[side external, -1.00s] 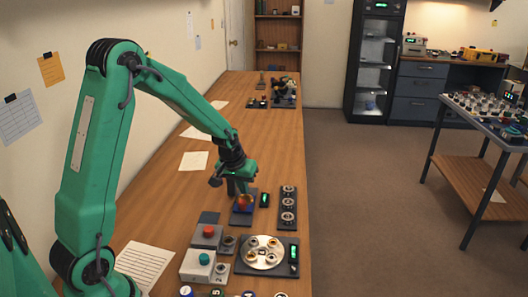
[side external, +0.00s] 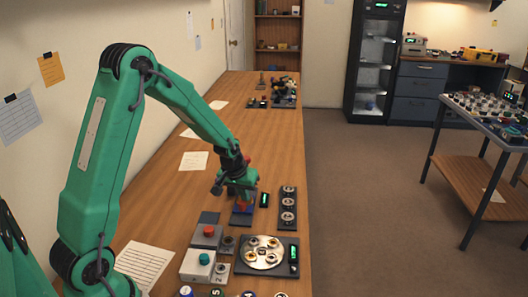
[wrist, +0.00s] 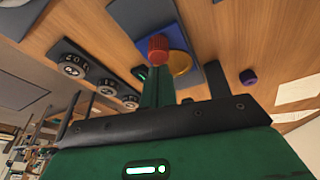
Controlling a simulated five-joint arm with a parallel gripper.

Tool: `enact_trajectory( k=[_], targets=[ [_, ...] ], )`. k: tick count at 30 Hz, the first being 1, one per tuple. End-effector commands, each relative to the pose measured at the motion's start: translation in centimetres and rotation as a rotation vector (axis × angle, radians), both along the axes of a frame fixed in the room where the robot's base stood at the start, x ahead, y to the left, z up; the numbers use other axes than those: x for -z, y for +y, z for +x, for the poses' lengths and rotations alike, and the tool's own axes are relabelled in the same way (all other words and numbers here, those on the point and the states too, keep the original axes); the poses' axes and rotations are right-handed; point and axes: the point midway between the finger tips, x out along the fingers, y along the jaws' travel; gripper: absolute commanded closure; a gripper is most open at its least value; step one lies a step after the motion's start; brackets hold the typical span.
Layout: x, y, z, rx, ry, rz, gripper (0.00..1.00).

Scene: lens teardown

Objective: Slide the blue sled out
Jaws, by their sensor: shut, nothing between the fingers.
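The blue sled (wrist: 150,18) lies on a dark base plate in the wrist view, with a red knob (wrist: 158,48) and a round brass disc (wrist: 180,63) near its end. The sled also shows as a small blue patch in the side view (side external: 242,209), partly hidden by my gripper. My gripper (wrist: 158,70) is shut and empty, its green fingers together. Its tips are at the red knob in the wrist view and overlap it; I cannot tell whether they touch. In the side view my gripper (side external: 243,198) is low over the sled.
A dark strip with several round dials (side external: 288,208) stands to the right, beside a small green-lit display (side external: 265,200). A round metal tray (side external: 262,252) and button boxes (side external: 207,235) are nearer. Bench behind the sled is mostly clear.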

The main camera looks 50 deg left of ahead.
Motion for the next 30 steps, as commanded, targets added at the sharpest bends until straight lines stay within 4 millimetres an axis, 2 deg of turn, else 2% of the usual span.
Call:
enact_trajectory(
  k=[10,24,30],
  targets=[
    [0.1,-2.9,-3.0,0.006,0.003,-0.015,1.0],
    [0.2,-3.2,-3.4,0.005,0.011,-0.018,1.0],
    [-0.3,-3.3,-3.6,0.006,0.011,-0.019,1.0]
  ],
)
